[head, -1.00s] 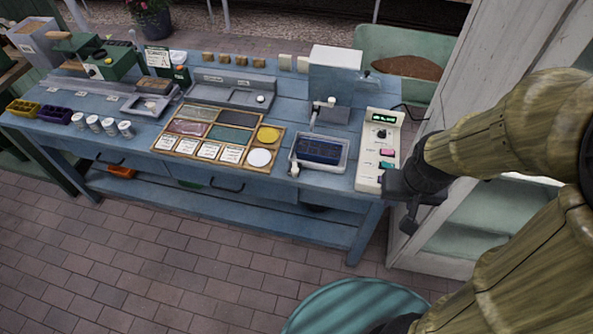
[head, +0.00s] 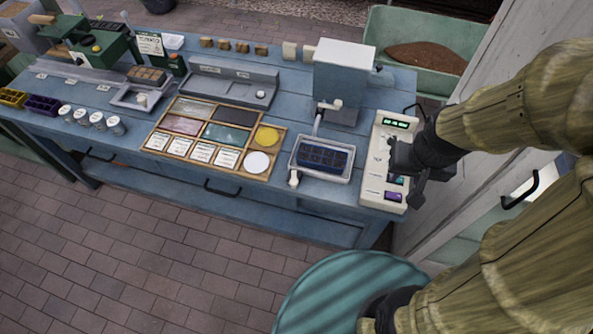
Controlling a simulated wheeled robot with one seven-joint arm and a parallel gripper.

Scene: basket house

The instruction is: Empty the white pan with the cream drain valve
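The white pan (head: 345,177) sits on the right part of the blue bench. A dark blue tray divided into cells (head: 322,157) lies inside it. A cream drain valve (head: 294,179) sticks out at its front left corner. A cream tap on a grey spout (head: 329,104) stands behind the pan, below a white tank (head: 343,66). My dark gripper (head: 403,177) is over the cream control box (head: 384,140), right of the pan. I cannot tell if it touches the box. Its fingers are too dark and overlapped to tell open from shut.
The control box has a lit green display, a knob, and teal and purple buttons (head: 394,197). Left of the pan is a wooden sectioned tray (head: 163,145). A round teal tabletop (head: 340,285) is in front.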

